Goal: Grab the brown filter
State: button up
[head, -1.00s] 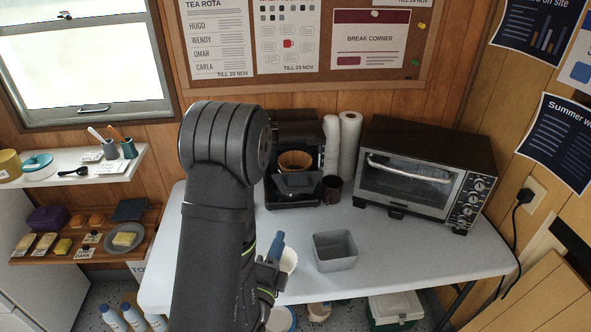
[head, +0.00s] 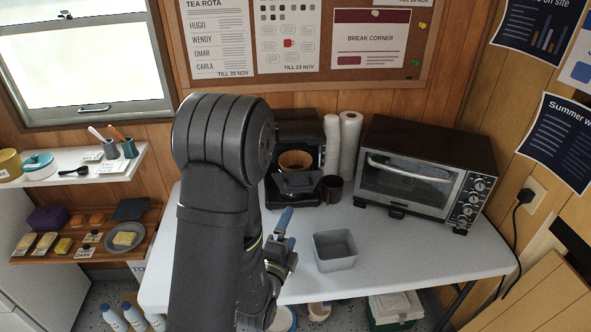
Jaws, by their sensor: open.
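The brown filter (head: 295,158) appears as a round brown shape in the open front of the black coffee machine (head: 298,187), at the back of the table. My gripper (head: 287,226) is open, low over the table's front left part, left of the grey bin. It is nearer the front than the coffee machine and apart from it.
An empty-looking grey bin (head: 335,251) stands right of my gripper. A dark mug (head: 332,188) and white paper rolls (head: 349,146) stand right of the coffee machine, then a toaster oven (head: 420,175). The white table (head: 420,250) is clear at front right.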

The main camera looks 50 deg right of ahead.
jog(key=w+d+r+n+g+y, duration=0.1)
jog(key=d+r+n+y, duration=0.3)
jog(key=d, duration=0.5)
jog(key=w+d+r+n+g+y, duration=0.1)
jog(key=w+d+r+n+y, duration=0.15)
jog(key=d+r, duration=0.55)
jog(key=w+a+r+n+g+y, duration=0.5)
jog(key=w+r+n, duration=0.35)
jog(key=r, duration=0.35)
jog(key=t+y, duration=0.1)
send_near(294, 157)
jog(key=f, duration=0.2)
jog(key=s+f, duration=0.1)
jog(key=f, duration=0.1)
jog(key=s+f, duration=0.1)
jog(key=f, duration=0.1)
jog(key=shift+s+d, duration=0.2)
jog(key=shift+d, duration=0.15)
jog(key=c, duration=0.5)
